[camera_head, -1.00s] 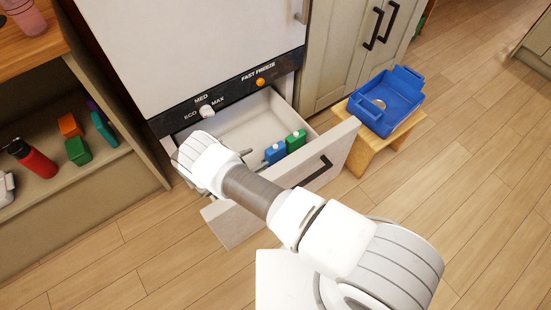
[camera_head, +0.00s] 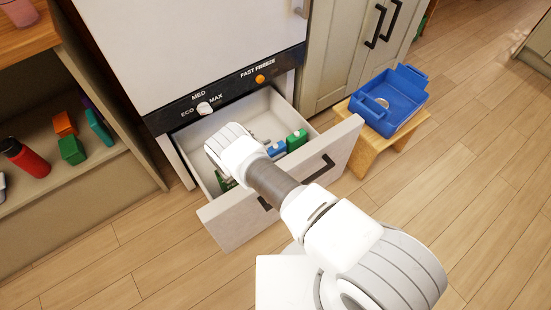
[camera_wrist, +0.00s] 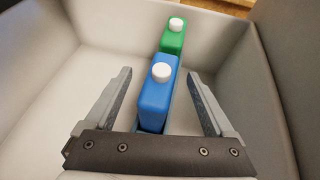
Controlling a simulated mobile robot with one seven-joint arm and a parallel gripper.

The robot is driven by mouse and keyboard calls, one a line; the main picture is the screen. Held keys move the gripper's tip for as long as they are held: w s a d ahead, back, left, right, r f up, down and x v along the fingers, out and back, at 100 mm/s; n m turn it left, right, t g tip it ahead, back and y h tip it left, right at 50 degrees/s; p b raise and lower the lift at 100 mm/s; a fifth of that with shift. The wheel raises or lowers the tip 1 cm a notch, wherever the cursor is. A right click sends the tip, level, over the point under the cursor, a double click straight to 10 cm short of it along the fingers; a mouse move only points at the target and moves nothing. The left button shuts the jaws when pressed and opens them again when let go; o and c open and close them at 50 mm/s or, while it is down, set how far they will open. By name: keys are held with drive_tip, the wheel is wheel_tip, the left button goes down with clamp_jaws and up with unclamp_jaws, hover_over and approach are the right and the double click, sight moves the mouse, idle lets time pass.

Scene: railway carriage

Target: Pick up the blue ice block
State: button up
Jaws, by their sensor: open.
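The blue ice block (camera_wrist: 157,98), with a white round cap, stands upright in the open freezer drawer (camera_head: 232,228). It also shows in the head view (camera_head: 276,150), partly hidden by my arm. In the wrist view my gripper (camera_wrist: 160,88) is open, with one finger on each side of the blue block and gaps between. The fingers do not appear to touch it. A green block (camera_wrist: 173,37) with a white cap stands right behind the blue one; in the head view it is to the right (camera_head: 297,140).
The drawer walls (camera_wrist: 40,60) rise close around my gripper. A blue bin (camera_head: 400,100) sits on a small wooden stool (camera_head: 372,150) right of the drawer. A shelf with a red bottle (camera_head: 27,158) and several blocks is at left. Another green item shows in the drawer's left part (camera_head: 226,181).

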clamp_jaws()
idle(0.3)
idle(0.4)
